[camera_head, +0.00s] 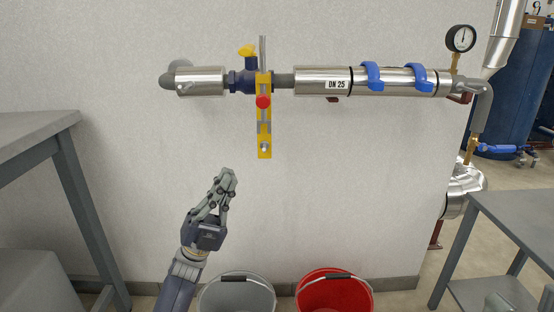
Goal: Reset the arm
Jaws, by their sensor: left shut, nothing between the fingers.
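My left gripper (226,178) is shut and empty. It points upward in front of the pale wall, below and to the left of the yellow lockout bar. Its arm comes in from the bottom left of the middle. The yellow bar (264,148) with a red knob (263,102) hangs upright from the valve (247,82) on the pipe, apart from the gripper.
An insulated pipe (322,80) with blue clamps (372,75) and a gauge (460,38) runs along the wall. A grey bucket (236,296) and a red bucket (334,296) stand below. Grey tables stand left (36,122) and right (520,212). The space before the wall's middle is clear.

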